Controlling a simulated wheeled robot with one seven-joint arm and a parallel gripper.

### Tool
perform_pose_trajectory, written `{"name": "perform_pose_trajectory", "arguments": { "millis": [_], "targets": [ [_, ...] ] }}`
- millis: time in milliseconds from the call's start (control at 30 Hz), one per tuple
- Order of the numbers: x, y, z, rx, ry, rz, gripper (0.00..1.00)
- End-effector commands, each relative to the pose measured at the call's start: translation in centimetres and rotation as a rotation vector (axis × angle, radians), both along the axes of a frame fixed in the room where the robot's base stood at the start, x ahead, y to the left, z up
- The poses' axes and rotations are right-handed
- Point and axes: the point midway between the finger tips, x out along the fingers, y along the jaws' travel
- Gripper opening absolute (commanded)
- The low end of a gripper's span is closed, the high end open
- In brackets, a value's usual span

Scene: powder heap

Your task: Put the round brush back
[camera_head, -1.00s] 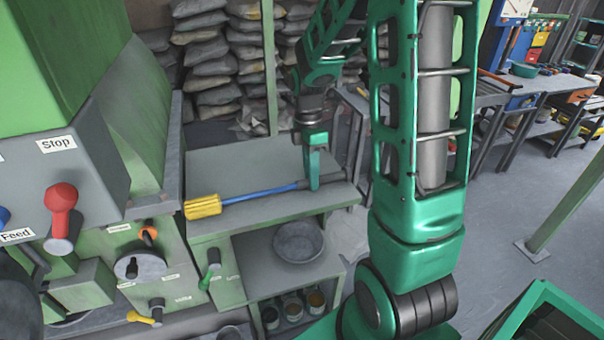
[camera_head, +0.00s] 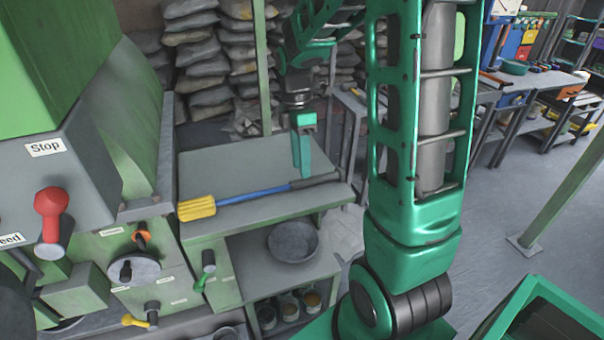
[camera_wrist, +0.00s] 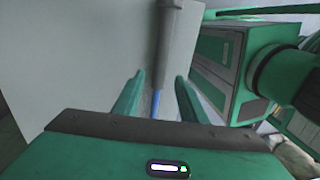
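The round brush lies flat on the grey bench top (camera_head: 225,165). Its yellow bristle head (camera_head: 197,208) points left and its blue handle (camera_head: 250,193) runs right to a dark grey grip. My gripper (camera_head: 302,176) points down just above the grip end. In the wrist view, my gripper's two fingers (camera_wrist: 160,79) stand apart, with the brush's grey grip (camera_wrist: 167,45) and part of the blue handle showing in the gap between them. The fingers do not appear to touch it.
A grey bowl (camera_head: 293,241) sits on the shelf under the bench, above several small pots (camera_head: 290,308). The green machine with a red lever (camera_head: 51,205) stands left. Stacked sacks (camera_head: 215,60) are behind. The bench top behind the brush is clear.

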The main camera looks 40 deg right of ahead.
Motion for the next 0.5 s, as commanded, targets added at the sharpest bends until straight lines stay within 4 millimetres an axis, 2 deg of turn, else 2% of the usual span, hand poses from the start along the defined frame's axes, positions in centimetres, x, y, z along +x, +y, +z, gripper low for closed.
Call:
{"name": "perform_pose_trajectory", "arguments": {
  "millis": [33,200,400,500],
  "targets": [
    [0.4,0.0,1.1,-0.002,-0.006,0.000,0.38],
    [0.8,-0.1,3.8,-0.001,-0.002,0.000,0.38],
    [1.1,-0.2,5.5,-0.001,-0.002,-0.003,0.38],
    [0.3,-0.3,6.0,-0.014,-0.003,-0.057,0.38]
  ]
}}
